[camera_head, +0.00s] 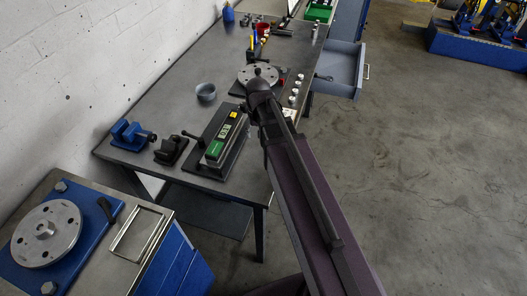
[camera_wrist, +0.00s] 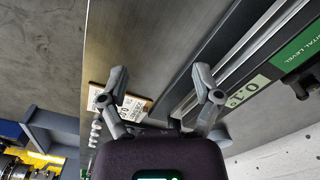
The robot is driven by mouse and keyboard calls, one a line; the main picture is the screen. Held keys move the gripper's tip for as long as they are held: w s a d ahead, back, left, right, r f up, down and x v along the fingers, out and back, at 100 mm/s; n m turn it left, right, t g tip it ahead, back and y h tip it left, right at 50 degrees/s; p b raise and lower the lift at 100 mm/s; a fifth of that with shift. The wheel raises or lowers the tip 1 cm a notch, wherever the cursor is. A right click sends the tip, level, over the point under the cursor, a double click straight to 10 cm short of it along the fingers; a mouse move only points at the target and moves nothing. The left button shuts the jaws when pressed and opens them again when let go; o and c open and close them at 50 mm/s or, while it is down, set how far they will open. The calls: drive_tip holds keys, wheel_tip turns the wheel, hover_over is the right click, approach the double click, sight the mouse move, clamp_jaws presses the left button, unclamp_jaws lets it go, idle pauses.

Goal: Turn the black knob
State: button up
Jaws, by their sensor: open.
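A digital level (camera_head: 218,147) with a green face and a small yellow part lies on a dark base plate near the table's front edge. A black lever with a round knob end (camera_head: 187,134) sticks out at its left. In the wrist view the level's green label (camera_wrist: 298,60) shows at the upper right, and a black part (camera_wrist: 299,88) juts out by it. I cannot tell whether that part is the knob. My gripper (camera_wrist: 160,84) is open and empty, its fingers over the table beside the level's rail. In the head view my own arm hides the gripper.
A grey disc rotor (camera_head: 246,75), several metal weights (camera_head: 292,99) and a bowl (camera_head: 206,91) are on the table. A blue vise (camera_head: 131,134) and a black block (camera_head: 171,151) stand at the left. An open drawer (camera_head: 343,66) juts out at the right.

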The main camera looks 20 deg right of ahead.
drive_tip(key=s+f+b, duration=0.1)
drive_tip(key=s, duration=0.5)
drive_tip(key=shift+f+n, duration=0.4)
drive_tip(key=shift+s, duration=0.1)
drive_tip(key=shift+s, duration=1.25)
drive_tip(key=shift+c, duration=0.2)
idle(0.4)
